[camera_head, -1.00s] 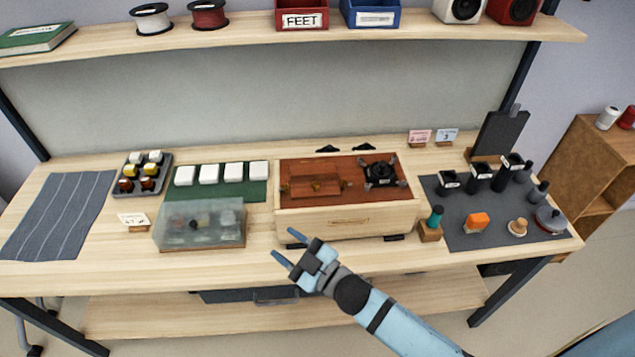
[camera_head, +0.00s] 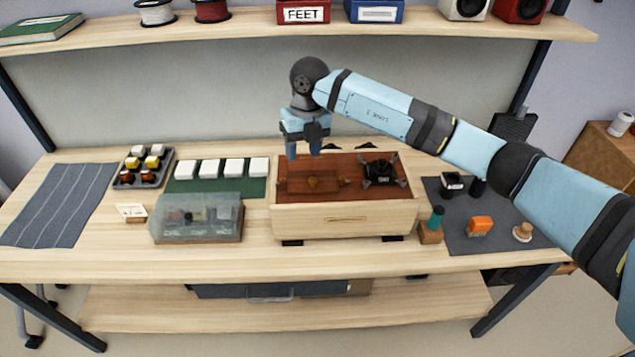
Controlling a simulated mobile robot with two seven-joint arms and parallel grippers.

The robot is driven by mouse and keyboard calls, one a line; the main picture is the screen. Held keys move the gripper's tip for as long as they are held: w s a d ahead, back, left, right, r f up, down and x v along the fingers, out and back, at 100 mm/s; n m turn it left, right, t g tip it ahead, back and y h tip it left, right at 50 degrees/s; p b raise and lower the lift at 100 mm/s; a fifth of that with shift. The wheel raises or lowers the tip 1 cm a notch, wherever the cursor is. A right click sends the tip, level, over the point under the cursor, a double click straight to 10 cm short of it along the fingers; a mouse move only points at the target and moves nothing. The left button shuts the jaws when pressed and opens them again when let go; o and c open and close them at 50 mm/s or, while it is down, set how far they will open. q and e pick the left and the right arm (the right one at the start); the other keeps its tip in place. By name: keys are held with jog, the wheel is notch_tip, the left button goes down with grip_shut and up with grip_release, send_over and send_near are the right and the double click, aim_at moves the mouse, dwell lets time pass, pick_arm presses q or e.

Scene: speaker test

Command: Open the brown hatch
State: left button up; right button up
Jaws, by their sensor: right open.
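The brown hatch (camera_head: 313,184) is a small brown panel with a knob in the reddish-brown top of a light wooden box (camera_head: 297,220). It lies flat and looks shut. The box stands in the middle of the workbench. My right gripper (camera_head: 304,151) points down above the back edge of the box top, just behind the hatch. It is open and empty, and appears apart from the hatch. My left gripper is not in view.
A clear-lidded case (camera_head: 198,219) stands left of the box, with white blocks on a green mat (camera_head: 258,187) behind it. The shelf (camera_head: 430,20) runs above the bench.

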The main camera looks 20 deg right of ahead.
aim_at(313, 179)
jog(key=shift+m+h, duration=0.3)
jog(key=shift+h, duration=0.5)
jog(key=d+f, duration=0.1)
jog(key=f, duration=0.3)
jog(key=w+f+p, duration=0.1)
jog(key=f, duration=0.3)
jog(key=d+f+p, duration=0.1)
jog(key=f, duration=0.3)
jog(key=shift+w+d, duration=0.2)
jog(key=shift+d, duration=0.1)
grip_shut()
